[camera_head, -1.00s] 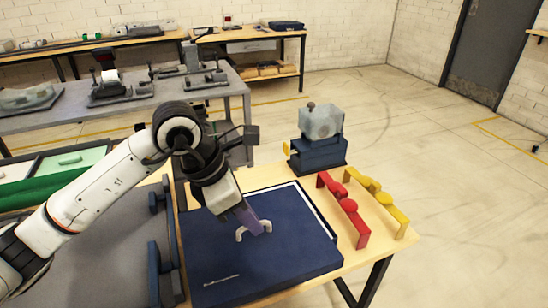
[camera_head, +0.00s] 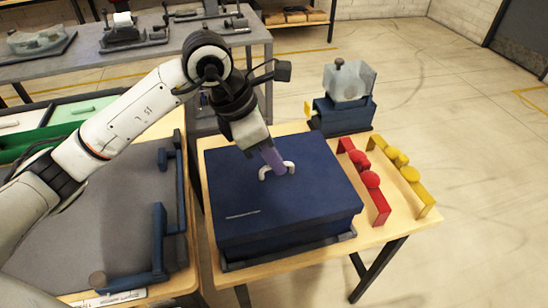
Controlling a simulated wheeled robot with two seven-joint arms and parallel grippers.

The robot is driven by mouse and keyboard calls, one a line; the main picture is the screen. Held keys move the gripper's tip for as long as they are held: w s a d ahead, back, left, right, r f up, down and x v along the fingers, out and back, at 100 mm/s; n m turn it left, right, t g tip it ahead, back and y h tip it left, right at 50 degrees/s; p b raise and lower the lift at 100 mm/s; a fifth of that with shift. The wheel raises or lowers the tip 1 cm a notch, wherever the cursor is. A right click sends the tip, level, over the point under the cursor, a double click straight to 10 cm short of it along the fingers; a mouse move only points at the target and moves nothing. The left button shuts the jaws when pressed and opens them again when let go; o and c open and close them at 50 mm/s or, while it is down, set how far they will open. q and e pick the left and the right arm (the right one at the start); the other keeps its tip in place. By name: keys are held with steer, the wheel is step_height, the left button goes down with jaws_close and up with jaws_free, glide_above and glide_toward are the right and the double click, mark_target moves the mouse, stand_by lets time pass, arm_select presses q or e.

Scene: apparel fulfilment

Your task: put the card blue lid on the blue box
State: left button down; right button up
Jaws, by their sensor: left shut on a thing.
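The dark blue lid (camera_head: 240,190) lies flat over the blue box (camera_head: 290,233) on the wooden table, and its edges look lined up with the box. A white handle (camera_head: 266,172) stands up from the middle of the lid. My left gripper (camera_head: 277,168) comes down from above and is shut on this handle, with a purple-looking finger in front of it. The inside of the box is hidden by the lid. Any small gap between lid and box cannot be told. My right gripper is out of view.
A red bracket piece (camera_head: 373,190) and a yellow one (camera_head: 410,180) lie right of the box. A blue device with a clear top (camera_head: 342,103) stands behind. A grey work surface with blue clamps (camera_head: 160,240) is at the left. A dark tray edge (camera_head: 290,250) runs under the box.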

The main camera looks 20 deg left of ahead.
arm_select(q)
steer(key=shift+w+d, duration=0.1)
steer(key=c, duration=1.3)
jaws_free()
steer(key=shift+o, duration=0.2)
steer(key=shift+r, duration=0.15)
steer(key=shift+r+p, duration=2.1)
steer(key=shift+r, duration=1.3)
